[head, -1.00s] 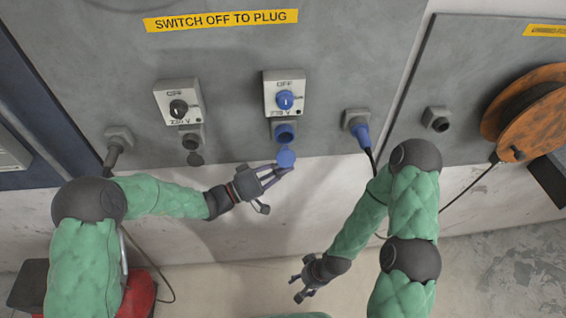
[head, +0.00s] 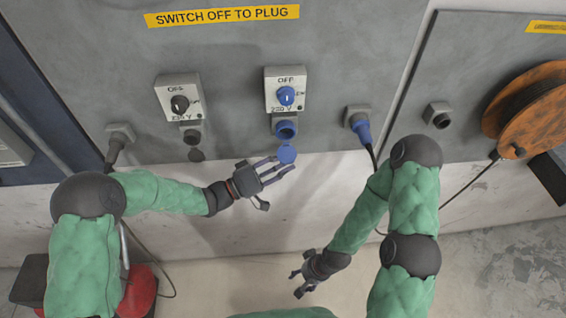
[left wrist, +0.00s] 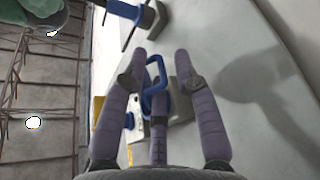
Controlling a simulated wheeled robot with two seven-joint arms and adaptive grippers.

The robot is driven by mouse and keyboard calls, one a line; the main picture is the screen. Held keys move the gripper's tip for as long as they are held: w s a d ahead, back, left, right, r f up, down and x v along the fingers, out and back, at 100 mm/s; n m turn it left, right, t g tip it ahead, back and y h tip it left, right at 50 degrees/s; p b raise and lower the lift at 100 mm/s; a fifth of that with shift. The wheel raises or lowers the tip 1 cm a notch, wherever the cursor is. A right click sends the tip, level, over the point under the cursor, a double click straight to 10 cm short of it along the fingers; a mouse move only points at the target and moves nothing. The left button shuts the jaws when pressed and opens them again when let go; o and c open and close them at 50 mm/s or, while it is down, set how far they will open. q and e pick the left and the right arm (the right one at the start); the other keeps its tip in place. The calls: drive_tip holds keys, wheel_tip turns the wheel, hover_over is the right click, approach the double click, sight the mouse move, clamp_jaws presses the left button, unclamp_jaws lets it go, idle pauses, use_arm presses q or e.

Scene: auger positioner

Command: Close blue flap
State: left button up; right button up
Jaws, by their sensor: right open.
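The blue flap (head: 287,154) hangs open below the blue socket (head: 286,129), under the box with the blue knob (head: 286,96). My left gripper (head: 284,164) is open and empty, with its fingertips at the flap's lower edge in the head view; I cannot tell whether they touch it. In the left wrist view, a blue ring-like part (left wrist: 153,88) shows between and beyond the spread fingers (left wrist: 160,53), partly hidden by the middle finger. My right gripper (head: 296,284) is open and empty, low and away from the panel.
A blue plug (head: 359,127) with a cable sits in a socket to the right. A black-knobbed box (head: 179,101) with a dark socket stands to the left. An orange cable reel (head: 527,110) is at far right. The wall below the panel is clear around my left gripper.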

use_arm(q)
drive_tip(key=v, duration=1.1)
drive_tip(key=shift+a, duration=0.35)
drive_tip(key=shift+s+f, duration=0.1)
